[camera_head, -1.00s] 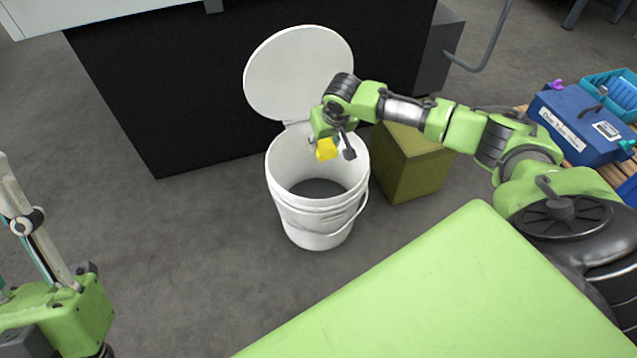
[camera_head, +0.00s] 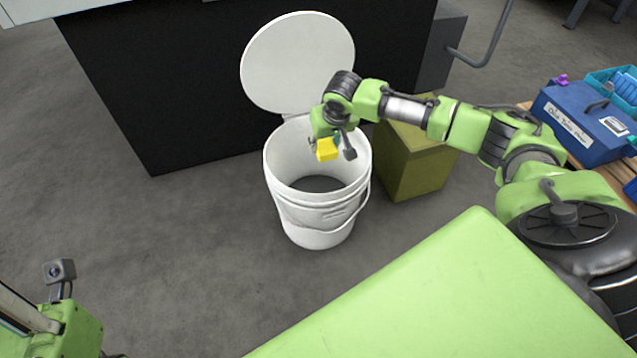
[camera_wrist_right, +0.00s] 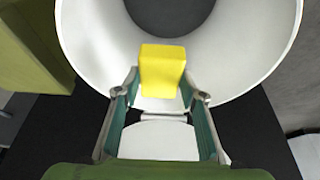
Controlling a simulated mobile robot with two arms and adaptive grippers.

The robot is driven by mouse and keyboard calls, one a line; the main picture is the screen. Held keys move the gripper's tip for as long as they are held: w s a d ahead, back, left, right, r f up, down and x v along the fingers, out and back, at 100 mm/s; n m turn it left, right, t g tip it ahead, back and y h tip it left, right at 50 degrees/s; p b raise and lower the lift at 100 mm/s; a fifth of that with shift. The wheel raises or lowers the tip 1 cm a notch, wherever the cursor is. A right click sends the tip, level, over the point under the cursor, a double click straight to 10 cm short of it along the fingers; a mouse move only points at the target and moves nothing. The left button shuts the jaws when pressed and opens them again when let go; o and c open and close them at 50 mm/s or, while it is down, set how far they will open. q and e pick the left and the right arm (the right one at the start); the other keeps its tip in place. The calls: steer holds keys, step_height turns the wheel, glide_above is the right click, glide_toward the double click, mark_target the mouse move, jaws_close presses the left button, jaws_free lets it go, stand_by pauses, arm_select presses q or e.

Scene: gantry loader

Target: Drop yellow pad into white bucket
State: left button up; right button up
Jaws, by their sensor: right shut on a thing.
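The yellow pad (camera_head: 327,150) is a small yellow block, held over the mouth of the white bucket (camera_head: 312,215). My right gripper (camera_head: 333,149) is shut on the pad, above the bucket's opening near its hinge side. The right wrist view shows the pad (camera_wrist_right: 162,70) between the two fingers (camera_wrist_right: 160,98), with the bucket's inner wall (camera_wrist_right: 235,50) behind it. The bucket's round lid (camera_head: 298,62) stands open at its back. My left arm shows at the lower left corner; its fingertips cannot be made out.
An olive-green box (camera_head: 412,165) stands right beside the bucket. A large black cabinet (camera_head: 170,90) is behind it. A blue toolbox (camera_head: 580,125) and a light-blue tray sit on a wooden surface at the right. The floor to the left and front of the bucket is clear.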

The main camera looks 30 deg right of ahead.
steer(key=o, duration=1.1)
steer(key=shift+c, duration=0.2)
steer(key=v, duration=1.2)
steer(key=shift+s, duration=0.1)
